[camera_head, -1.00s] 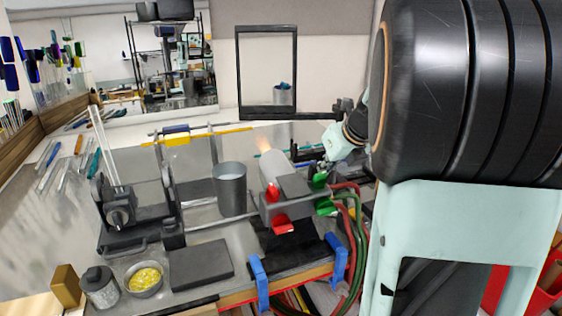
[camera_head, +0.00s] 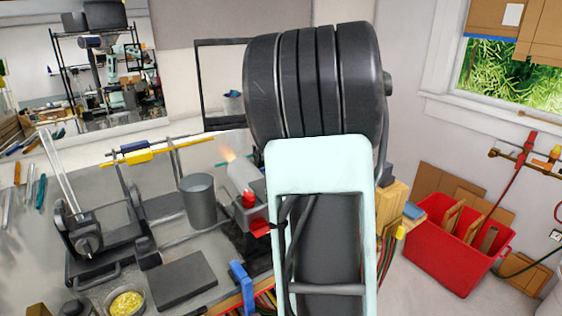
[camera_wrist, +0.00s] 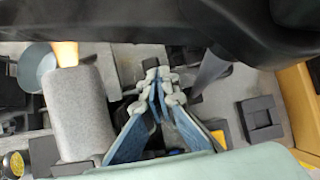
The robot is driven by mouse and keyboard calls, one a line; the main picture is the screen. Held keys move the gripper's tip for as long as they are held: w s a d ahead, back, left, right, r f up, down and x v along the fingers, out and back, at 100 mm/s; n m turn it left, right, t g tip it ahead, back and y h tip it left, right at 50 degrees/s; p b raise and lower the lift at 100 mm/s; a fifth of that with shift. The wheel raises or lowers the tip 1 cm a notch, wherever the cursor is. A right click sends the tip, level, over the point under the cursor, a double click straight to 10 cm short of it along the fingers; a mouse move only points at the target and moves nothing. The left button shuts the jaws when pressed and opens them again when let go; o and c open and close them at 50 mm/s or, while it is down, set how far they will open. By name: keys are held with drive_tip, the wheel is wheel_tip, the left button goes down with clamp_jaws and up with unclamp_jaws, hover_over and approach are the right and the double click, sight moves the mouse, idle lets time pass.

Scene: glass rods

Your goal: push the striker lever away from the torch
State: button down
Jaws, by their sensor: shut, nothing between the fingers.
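The torch (camera_head: 243,180) is a light grey cylinder with an orange flame at its mouth, left of my arm in the head view. It also shows in the wrist view (camera_wrist: 78,115), at left. My gripper (camera_wrist: 158,75) is shut and empty, its fingertips to the right of the torch and apart from it in that picture. A grey tapered piece (camera_wrist: 208,72) stands just right of the fingertips; I cannot tell whether it is the striker lever. I cannot make out contact with it. In the head view my arm hides the gripper and the area behind it.
A grey metal cup (camera_head: 198,200) stands left of the torch. A dark rod stand (camera_head: 85,240), a dark flat block (camera_head: 183,280) and a bowl of yellow bits (camera_head: 125,303) are further left. A blue clamp (camera_head: 241,285) grips the front edge. A red crate (camera_head: 450,262) stands at right.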

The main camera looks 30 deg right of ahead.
drive_tip(key=shift+w+r+p, duration=0.15)
drive_tip(key=shift+w+p, duration=0.6)
drive_tip(key=shift+w, duration=0.2)
